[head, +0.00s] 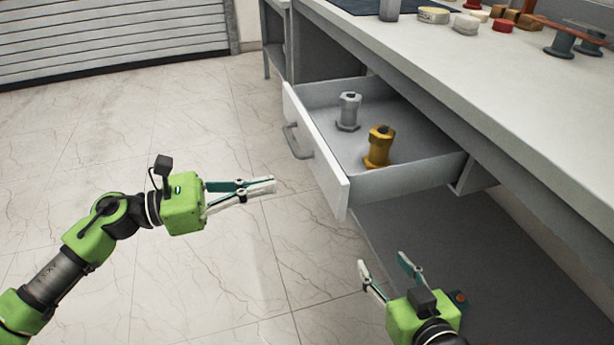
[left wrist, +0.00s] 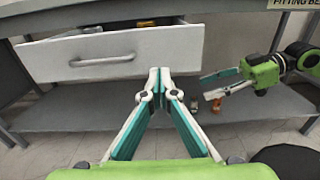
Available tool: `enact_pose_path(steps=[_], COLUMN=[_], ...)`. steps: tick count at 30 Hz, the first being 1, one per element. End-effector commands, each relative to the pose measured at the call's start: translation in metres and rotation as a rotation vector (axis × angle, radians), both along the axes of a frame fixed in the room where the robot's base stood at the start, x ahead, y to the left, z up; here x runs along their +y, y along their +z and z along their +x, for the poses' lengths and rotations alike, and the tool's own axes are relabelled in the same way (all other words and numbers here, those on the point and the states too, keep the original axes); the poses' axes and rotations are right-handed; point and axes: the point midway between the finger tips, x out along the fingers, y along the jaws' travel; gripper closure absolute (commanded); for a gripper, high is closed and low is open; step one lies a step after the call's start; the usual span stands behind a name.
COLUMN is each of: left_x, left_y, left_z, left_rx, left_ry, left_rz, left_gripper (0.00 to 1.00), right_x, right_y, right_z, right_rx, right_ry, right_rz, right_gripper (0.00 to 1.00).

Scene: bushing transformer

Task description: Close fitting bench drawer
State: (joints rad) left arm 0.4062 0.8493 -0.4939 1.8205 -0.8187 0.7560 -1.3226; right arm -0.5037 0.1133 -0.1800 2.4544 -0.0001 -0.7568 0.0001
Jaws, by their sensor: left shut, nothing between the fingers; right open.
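The fitting bench drawer (head: 318,150) is pulled out, with a white front and a grey handle (head: 297,142). Inside stand a silver bushing-like part (head: 348,112) and a golden one (head: 379,147), both upright. My left gripper (head: 272,185) is shut and empty, in front of the drawer and apart from it. My right gripper (head: 385,268) is open and empty, below and to the right of the drawer's near end.
The bench top (head: 480,75) carries several small parts and a dark mat (head: 360,6) at its back. A grey lower shelf (head: 400,225) lies under the drawer. The tiled floor (head: 100,140) left of the drawer is clear up to the roller shutter (head: 110,35).

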Motion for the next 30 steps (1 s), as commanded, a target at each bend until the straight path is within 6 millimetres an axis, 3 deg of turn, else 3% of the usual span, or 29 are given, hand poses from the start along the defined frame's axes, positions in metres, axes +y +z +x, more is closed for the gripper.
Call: enact_pose_path(steps=[6, 12, 18, 30], left_x=[-0.046, -0.072, -0.082, -0.084], left_y=[0.002, 0.001, 0.0, 0.0], left_z=[0.015, 0.024, 0.028, 0.028], left_rx=[0.0, 0.0, 0.003, 0.003], left_ry=[-0.001, 0.001, 0.002, 0.002], left_rz=[-0.004, -0.002, -0.002, -0.002], left_gripper=[1.0, 1.0, 1.0, 1.0], right_x=[-0.002, -0.002, -0.002, -0.001], right_y=[-0.006, -0.007, -0.007, -0.006], right_z=[-0.003, -0.004, -0.003, -0.003], right_rx=[0.028, 0.032, 0.03, 0.027], right_ry=[-0.002, -0.002, -0.002, -0.001], right_rz=[-0.007, -0.008, -0.007, -0.006], right_gripper=[0.5, 0.5, 0.5, 0.5])
